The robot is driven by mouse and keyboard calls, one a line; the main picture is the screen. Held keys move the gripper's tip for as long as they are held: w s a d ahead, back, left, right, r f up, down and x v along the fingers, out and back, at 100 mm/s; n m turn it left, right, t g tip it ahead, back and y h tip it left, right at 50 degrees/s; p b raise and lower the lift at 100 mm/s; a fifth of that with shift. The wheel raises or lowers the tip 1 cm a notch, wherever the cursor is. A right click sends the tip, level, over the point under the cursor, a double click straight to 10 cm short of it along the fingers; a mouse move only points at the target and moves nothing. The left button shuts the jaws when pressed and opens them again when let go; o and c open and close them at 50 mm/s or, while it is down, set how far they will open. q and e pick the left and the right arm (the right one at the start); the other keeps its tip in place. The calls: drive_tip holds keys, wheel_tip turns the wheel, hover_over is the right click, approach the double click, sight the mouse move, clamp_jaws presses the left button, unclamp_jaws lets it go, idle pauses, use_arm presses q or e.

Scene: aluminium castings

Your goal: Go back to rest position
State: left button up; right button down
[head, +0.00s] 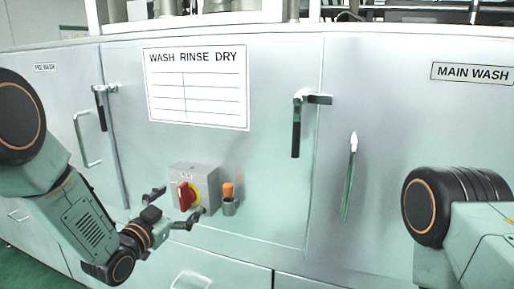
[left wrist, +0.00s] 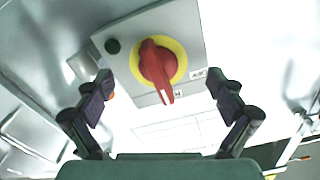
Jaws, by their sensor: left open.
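My left gripper (head: 174,206) is open, with its fingers spread in front of a grey switch box (head: 208,178) on the machine's front. The box carries a red rotary knob (head: 185,196) on a yellow disc. In the left wrist view the red knob (left wrist: 157,68) shows ahead, between and beyond my two open fingers (left wrist: 162,98). The fingers look apart from the knob, and nothing is between them. Of my right arm only a link shows at the right of the head view; its gripper is out of the frame.
An orange-topped peg (head: 228,191) sits in a grey holder just right of the box. Door handles (head: 297,125) stick out from the cabinet front. A dark green rod with a white tip (head: 348,180) is on the right panel. Green floor (head: 30,268) shows at lower left.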

use_arm(q)
drive_tip(key=shift+n, duration=0.6)
